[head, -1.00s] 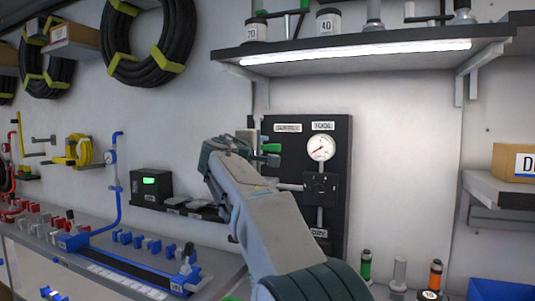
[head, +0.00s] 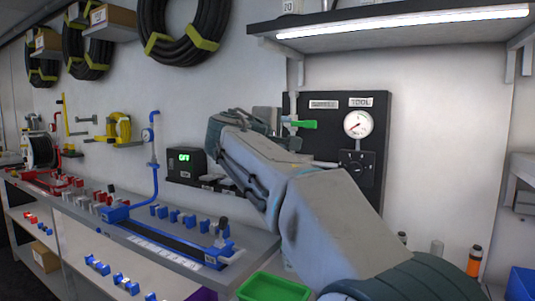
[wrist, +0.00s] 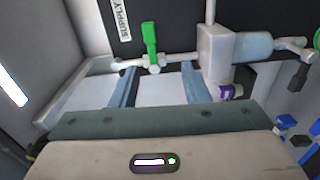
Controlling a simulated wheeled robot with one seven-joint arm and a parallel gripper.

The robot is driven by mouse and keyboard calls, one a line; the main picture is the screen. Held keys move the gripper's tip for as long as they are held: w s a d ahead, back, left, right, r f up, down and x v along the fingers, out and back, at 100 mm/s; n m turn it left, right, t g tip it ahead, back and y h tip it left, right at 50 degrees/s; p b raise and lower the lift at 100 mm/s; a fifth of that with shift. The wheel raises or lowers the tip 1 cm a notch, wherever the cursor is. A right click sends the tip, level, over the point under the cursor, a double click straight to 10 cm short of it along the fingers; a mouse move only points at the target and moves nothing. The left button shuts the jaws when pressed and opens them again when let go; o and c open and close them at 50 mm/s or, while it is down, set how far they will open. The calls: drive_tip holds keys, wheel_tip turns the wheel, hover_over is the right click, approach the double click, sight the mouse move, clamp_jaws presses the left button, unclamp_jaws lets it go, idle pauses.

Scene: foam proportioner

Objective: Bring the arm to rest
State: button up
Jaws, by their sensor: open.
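My arm (head: 315,205) reaches up from the lower right of the head view, bent at its middle, toward the dark wall panel (head: 372,105). Its end hides part of the panel, and my fingers are not clear there. In the wrist view my gripper (wrist: 158,72) is open, its two bluish fingers apart with a pale surface between them. A green valve handle (wrist: 150,38) on a pale pipe lies just beyond the fingertips. No object shows held. In the head view the green handle (head: 303,124) is right of my arm's end.
A gauge (head: 357,124) sits on the panel. A lit shelf (head: 400,22) overhangs it. A bench with blue fittings (head: 180,240) runs left. A green bin (head: 272,288) is below my arm. A small box with a green display (head: 184,158) stands behind.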

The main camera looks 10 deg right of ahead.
drive_tip(key=s+d+f+m+g+y+p, duration=0.4)
drive_tip(key=s+d+f+g+p, duration=0.25)
drive_tip(key=s+f, duration=0.55)
drive_tip(key=s+a+f+m+g+y+p, duration=0.1)
drive_tip(key=s+f+m+g+y+p, duration=0.1)
drive_tip(key=s+f, duration=0.6)
drive_tip(key=s+a+f+m+g+y+p, duration=0.1)
drive_tip(key=s+f+m+g+y+p, duration=0.2)
drive_tip(key=s+f, duration=0.5)
drive_tip(key=s+m+y+p, duration=0.1)
drive_tip(key=s+p, duration=0.1)
drive_tip(key=s, duration=0.2)
drive_tip(key=shift+s+a+m, duration=0.2)
drive_tip(key=shift+s+m, duration=0.1)
drive_tip(key=shift+s, duration=0.1)
drive_tip(key=shift+c, duration=0.6)
drive_tip(key=shift+d, duration=0.15)
